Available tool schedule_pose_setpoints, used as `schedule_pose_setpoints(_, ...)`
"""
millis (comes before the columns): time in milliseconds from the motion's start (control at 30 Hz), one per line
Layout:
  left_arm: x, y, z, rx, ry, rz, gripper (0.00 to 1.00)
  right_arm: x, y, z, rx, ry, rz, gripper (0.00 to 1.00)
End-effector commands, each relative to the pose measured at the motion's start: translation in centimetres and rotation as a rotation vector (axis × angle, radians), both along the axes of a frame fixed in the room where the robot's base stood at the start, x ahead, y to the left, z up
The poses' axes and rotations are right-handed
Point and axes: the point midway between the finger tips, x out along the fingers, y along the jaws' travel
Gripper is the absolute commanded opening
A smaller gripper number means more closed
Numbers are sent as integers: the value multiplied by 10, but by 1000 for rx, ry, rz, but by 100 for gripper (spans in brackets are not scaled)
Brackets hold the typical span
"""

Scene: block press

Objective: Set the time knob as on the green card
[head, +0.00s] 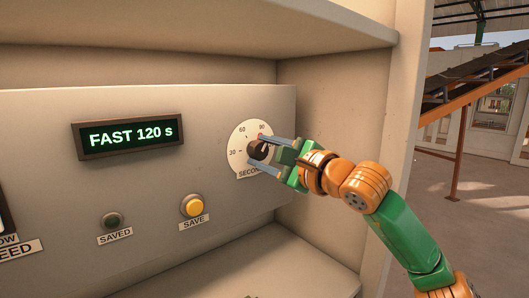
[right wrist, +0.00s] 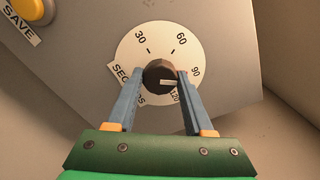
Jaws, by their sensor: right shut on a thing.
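The time knob (head: 257,150) is dark and round, on a white dial (head: 240,133) marked 30, 60, 90 and SECONDS in the head view. In the right wrist view the knob (right wrist: 157,74) has a pale pointer line aimed right, towards the 90 to 120 side of the dial (right wrist: 160,47). My right gripper (head: 258,152) is shut on the knob, one finger on each side; both fingers also show in the right wrist view. The display (head: 128,134) reads FAST 120 s. The green card and my left gripper are not in view.
Left of the dial, a yellow SAVE button (head: 192,206) and a dark SAVED lamp (head: 113,221) sit on the panel. A side wall (head: 335,110) stands close to the right of the dial, and a shelf (head: 190,25) overhangs above.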

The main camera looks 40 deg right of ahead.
Motion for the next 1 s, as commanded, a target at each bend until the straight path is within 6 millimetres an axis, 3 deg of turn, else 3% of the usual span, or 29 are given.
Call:
schedule_pose_setpoints(667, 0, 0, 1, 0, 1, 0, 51, 0, 0, 1, -60, -8, 0, 0)
schedule_pose_setpoints(700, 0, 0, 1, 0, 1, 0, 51, 0, 0, 1, -60, -8, 0, 55)
schedule_pose_setpoints(800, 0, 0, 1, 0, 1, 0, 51, 0, 0, 1, -60, -8, 0, 82)
schedule_pose_setpoints(1000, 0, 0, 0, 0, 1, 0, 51, 0, 0, 0, -59, -6, 0, 82)
